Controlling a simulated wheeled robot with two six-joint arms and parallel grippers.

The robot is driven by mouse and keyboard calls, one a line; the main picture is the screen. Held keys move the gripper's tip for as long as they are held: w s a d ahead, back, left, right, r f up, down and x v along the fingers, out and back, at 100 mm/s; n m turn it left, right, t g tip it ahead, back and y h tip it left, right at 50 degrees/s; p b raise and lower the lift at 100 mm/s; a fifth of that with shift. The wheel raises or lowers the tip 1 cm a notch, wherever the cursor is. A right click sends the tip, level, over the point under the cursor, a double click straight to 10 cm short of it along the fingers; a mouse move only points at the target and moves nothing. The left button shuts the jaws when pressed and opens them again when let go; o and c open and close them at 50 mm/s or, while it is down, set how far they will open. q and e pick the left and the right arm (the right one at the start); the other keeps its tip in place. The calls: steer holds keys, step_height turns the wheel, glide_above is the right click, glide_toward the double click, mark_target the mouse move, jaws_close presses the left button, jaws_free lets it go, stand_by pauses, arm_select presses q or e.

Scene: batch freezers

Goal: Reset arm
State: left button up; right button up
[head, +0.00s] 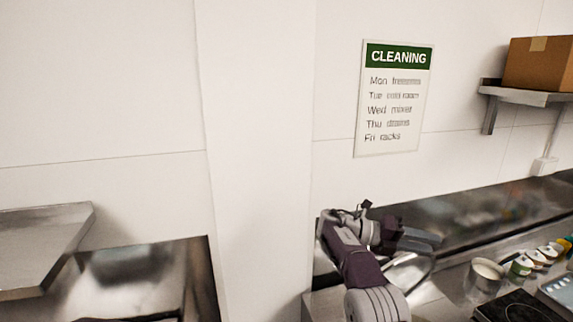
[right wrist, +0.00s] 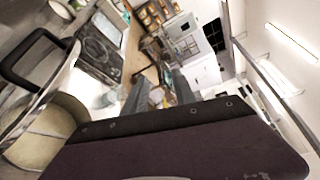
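My right arm rises from the bottom of the head view, and its right gripper (head: 420,241) points to the right above the steel counter. In the right wrist view the two grey fingers of this gripper (right wrist: 160,90) stand apart with nothing between them. The right gripper is open and empty. My left gripper is not in view.
A steel pot (head: 484,279), several small tubs (head: 522,266) and a dark-topped device (head: 513,306) stand on the counter at right. A cardboard box (head: 538,63) sits on a wall shelf (head: 528,97). A cleaning sign (head: 394,98) hangs on the wall. Steel surfaces (head: 40,240) stand at left.

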steer(key=s+a+f+m+t+y+b, duration=0.1)
steer(key=s+f+m+y+b, duration=0.1)
steer(key=s+f+y+b, duration=0.5)
steer(key=s+f+m+t+b, duration=0.15)
steer(key=s+f+b, duration=0.35)
steer(key=f, duration=0.6)
steer(key=s+a+f+m+y, duration=0.4)
steer(key=s+a+f+m, duration=0.3)
steer(key=m, duration=0.7)
steer(key=s+a+f+m+y, duration=0.5)
steer(key=s+a+f+m, duration=0.2)
steer(key=a+f+m, duration=0.2)
step_height(320, 180, down, 3)
steer(key=m+t, duration=0.1)
steer(key=m, duration=0.3)
steer(key=shift+s+r+m, duration=0.2)
steer(key=shift+s+m, duration=0.1)
steer(key=shift+m, duration=0.05)
